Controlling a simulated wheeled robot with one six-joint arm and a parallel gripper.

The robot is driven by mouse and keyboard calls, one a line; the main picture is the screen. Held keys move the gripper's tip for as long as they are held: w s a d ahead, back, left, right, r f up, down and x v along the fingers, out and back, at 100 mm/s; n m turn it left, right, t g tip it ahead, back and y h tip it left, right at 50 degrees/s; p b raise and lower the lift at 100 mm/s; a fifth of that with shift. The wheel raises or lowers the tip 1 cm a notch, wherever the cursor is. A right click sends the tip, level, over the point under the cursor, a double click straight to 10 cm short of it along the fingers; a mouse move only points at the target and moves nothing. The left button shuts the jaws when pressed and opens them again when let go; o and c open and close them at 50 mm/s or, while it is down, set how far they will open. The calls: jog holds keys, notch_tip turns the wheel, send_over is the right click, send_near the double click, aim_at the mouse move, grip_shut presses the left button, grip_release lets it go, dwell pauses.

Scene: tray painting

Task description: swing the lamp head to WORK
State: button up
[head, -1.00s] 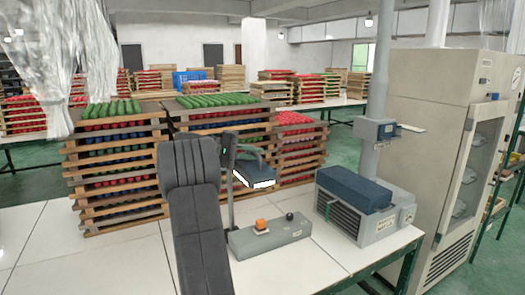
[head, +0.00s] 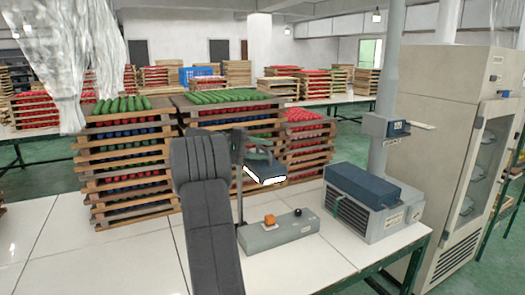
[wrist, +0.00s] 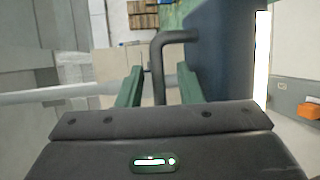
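The lamp head (head: 266,168) is a dark blue box with a lit white strip, held on a thin post (head: 239,190) above a grey base (head: 280,233). In the wrist view the lamp head (wrist: 222,50) fills the right of centre. A bent grey handle (wrist: 159,65) comes off its side. My gripper (wrist: 159,80) has its two green fingers apart, one on each side of the handle, with gaps visible on both sides. In the head view my dark arm partly covers the gripper. I cannot read any WORK mark.
The base carries an orange switch (head: 269,220) and a black knob (head: 298,212). A blue-topped grey machine (head: 370,200) stands to its right on the white table (head: 120,255). Stacked wooden trays (head: 130,165) stand behind. A tall cabinet (head: 440,130) is at the right.

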jog(key=a+r, duration=0.2)
jog(key=a, duration=1.1)
jog(key=shift+w+a+r, duration=0.2)
jog(key=shift+w+a, duration=0.05)
jog(key=shift+a, duration=0.1)
jog(key=d, duration=0.4)
jog(key=d+f, duration=0.1)
jog(key=d, duration=0.4)
jog(key=d+f, duration=0.1)
jog(key=d, duration=0.4)
jog(key=shift+s+f, duration=0.2)
jog(key=shift+s, duration=0.05)
